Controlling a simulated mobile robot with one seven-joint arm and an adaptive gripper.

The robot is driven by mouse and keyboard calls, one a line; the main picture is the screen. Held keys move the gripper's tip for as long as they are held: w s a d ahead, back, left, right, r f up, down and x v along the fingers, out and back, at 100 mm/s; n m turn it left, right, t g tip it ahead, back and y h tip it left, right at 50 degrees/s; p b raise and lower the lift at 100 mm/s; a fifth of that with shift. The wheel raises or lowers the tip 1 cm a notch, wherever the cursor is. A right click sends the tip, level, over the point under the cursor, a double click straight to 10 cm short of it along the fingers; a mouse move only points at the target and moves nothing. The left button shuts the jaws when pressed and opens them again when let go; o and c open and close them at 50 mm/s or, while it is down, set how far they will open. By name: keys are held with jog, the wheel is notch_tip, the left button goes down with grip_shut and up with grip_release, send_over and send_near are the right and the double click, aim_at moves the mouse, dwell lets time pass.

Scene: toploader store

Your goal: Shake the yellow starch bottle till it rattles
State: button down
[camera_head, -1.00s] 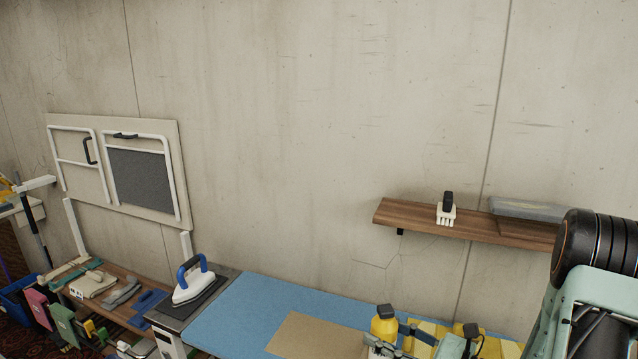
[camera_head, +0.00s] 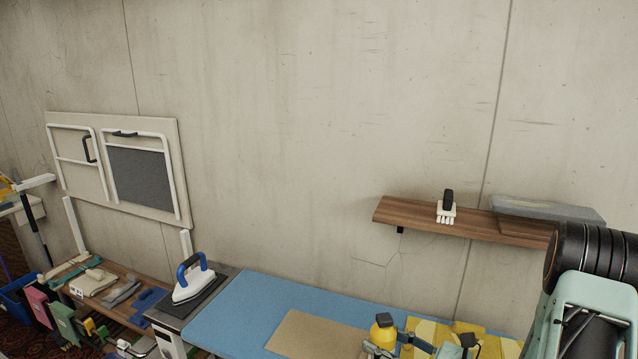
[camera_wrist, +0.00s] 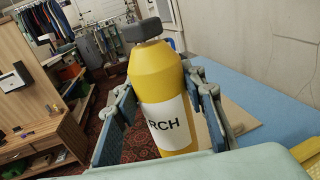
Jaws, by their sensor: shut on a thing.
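The yellow starch bottle (camera_head: 383,337) shows at the bottom of the head view, above or beside the blue board; its height over the board is hard to tell. In the wrist view the bottle (camera_wrist: 158,85) has a dark grey cap and a white label reading "RCH". My gripper (camera_wrist: 160,92) is shut on the bottle, with a padded finger on either side of its body. In the head view my gripper (camera_head: 392,346) is partly cut off by the lower edge, and the bottle's base is out of view.
A blue ironing board (camera_head: 250,315) carries a tan sheet (camera_head: 312,335). A yellow checkered cloth (camera_head: 495,347) lies at right. A white and blue iron (camera_head: 193,284) stands at left. A wooden wall shelf (camera_head: 470,222) holds a brush (camera_head: 446,208).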

notch_tip(320, 180, up, 13)
jog(key=shift+s+r, duration=0.15)
jog(key=shift+r, duration=0.05)
notch_tip(320, 180, down, 14)
jog(key=shift+a+r, duration=0.1)
jog(key=shift+r, duration=0.05)
jog(key=shift+f, duration=0.35)
jog(key=shift+r, duration=0.15)
